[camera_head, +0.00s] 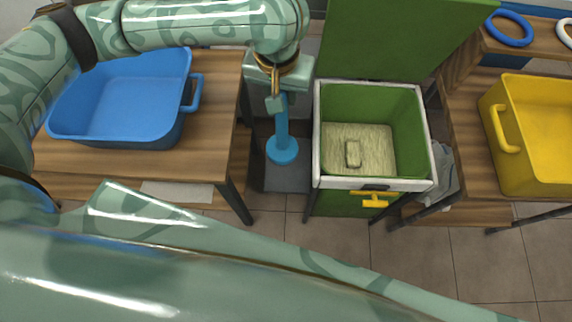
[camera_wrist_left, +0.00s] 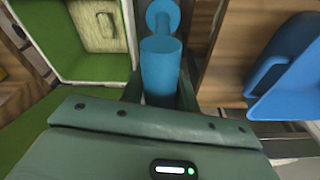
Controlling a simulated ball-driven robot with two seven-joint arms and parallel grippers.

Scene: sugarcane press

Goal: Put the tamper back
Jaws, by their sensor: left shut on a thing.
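The tamper (camera_head: 281,126) is a blue rod with a round blue foot. It hangs upright, foot down, in the gap between the left table and the green press box. My left gripper (camera_head: 276,100) is shut on its upper shaft. In the left wrist view the tamper (camera_wrist_left: 161,68) runs away from the jaws, with its round foot at the far end. A dark grey surface (camera_head: 287,178) lies below the foot; I cannot tell whether they touch. My right gripper is not in view.
The open green press box (camera_head: 428,165) with a white rim holds a pale pressed block (camera_head: 375,150). A blue basin (camera_head: 120,98) stands on the left wooden table (camera_head: 215,150). A yellow basin (camera_head: 540,140) and blue ring (camera_head: 509,29) are on the right.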

